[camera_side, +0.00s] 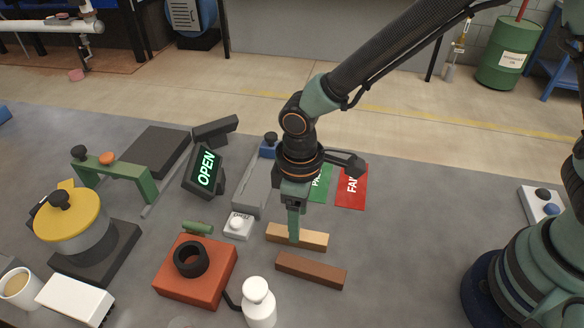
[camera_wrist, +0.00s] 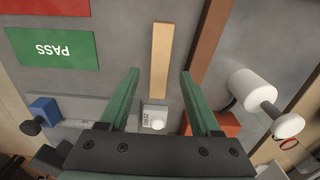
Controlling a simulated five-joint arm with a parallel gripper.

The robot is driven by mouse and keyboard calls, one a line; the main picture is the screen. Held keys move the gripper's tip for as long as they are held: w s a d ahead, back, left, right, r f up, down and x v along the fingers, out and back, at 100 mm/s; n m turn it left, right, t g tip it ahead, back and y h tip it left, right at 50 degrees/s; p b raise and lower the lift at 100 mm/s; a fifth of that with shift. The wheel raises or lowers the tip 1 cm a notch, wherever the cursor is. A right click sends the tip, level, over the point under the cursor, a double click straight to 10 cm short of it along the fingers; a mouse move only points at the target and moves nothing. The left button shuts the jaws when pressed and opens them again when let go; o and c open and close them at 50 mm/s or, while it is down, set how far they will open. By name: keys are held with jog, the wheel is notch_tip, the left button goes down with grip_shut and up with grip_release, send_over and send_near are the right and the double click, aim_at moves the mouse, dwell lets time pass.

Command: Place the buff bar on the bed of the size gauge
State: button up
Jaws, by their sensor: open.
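The buff bar (camera_side: 315,240) lies flat on the grey table, beside a darker brown bar (camera_side: 311,271). My gripper (camera_side: 294,238) is open over the buff bar, pointing down. My arm hides part of the gauge.
A green PASS card (camera_side: 319,184) and red FAIL card (camera_side: 351,187) lie behind my gripper. A white ZERO button box (camera_side: 238,226), orange block with black ring (camera_side: 195,285) and white bottle (camera_side: 258,302) stand left and front. An OPEN display (camera_side: 205,170) stands further left. Table right of the bars is clear.

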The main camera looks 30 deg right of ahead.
notch_tip(320, 180, up, 8)
jog(key=s+d+r+m+t, duration=0.1)
jog(key=d+r+m, duration=0.3)
jog(key=d, duration=0.7)
jog(key=s+d+r+m+t, duration=0.1)
jog(key=d+r+m+t, duration=0.3)
jog(key=d+r, duration=0.3)
jog(key=d, duration=0.5)
jog(key=shift+s+d+r+m, duration=0.2)
jog(key=shift+d+r+m, duration=0.1)
jog(key=shift+r, duration=0.1)
jog(key=shift+o, duration=0.5)
jog(key=shift+s+d+t, duration=0.25)
jog(key=shift+d+t, duration=0.05)
jog(key=shift+d, duration=0.15)
